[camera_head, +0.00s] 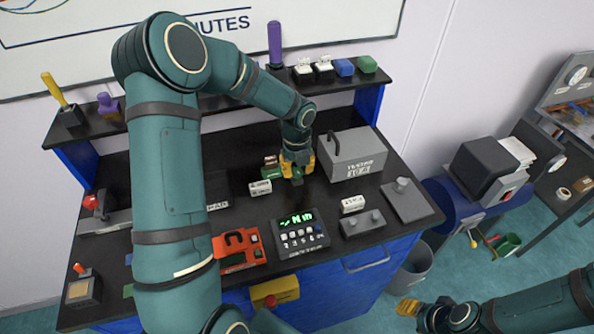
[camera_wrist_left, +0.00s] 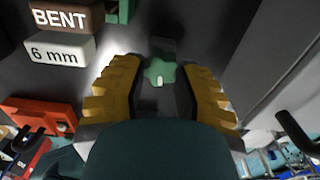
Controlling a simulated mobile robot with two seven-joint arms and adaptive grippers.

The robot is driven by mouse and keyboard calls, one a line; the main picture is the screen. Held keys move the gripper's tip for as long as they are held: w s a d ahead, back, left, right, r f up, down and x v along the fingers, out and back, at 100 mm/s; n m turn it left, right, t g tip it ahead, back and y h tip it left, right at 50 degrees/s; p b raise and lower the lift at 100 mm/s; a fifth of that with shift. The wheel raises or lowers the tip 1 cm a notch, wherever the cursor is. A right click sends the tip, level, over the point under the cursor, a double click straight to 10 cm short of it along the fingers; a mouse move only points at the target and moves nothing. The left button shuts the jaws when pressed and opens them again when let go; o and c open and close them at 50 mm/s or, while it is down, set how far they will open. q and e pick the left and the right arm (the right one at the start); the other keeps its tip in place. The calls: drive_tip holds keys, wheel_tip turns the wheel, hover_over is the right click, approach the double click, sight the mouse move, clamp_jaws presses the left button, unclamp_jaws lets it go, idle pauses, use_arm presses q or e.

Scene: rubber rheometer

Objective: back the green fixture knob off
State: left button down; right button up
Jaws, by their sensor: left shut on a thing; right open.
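The green fixture knob (camera_wrist_left: 160,72) is a lobed star shape with a small pale mark, on a dark fixture (camera_wrist_left: 164,46). In the left wrist view it sits between the two yellow fingers of my left gripper (camera_wrist_left: 160,68), which is shut on it. In the head view my left gripper (camera_head: 297,168) points down at the bench, left of the grey tester box, and largely hides the knob. My right gripper (camera_head: 409,307) is open and empty at the lower right, out in front of the bench and away from the knob.
A grey tester box (camera_head: 352,160) with a handle stands close to the right of my left gripper. Small labelled blocks (camera_wrist_left: 60,50) lie to its left. A keypad with a green display (camera_head: 297,231) and a red device (camera_head: 238,249) stand nearer the front edge.

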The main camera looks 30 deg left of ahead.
use_arm(q)
drive_tip(key=shift+f+n+b, duration=0.15)
drive_tip(key=shift+n+b, duration=0.35)
drive_tip(key=shift+n, duration=1.9)
drive_tip(key=shift+n+b, duration=0.65)
drive_tip(key=shift+n, duration=0.05)
drive_tip(key=n, duration=0.3)
drive_tip(key=shift+b, duration=0.35)
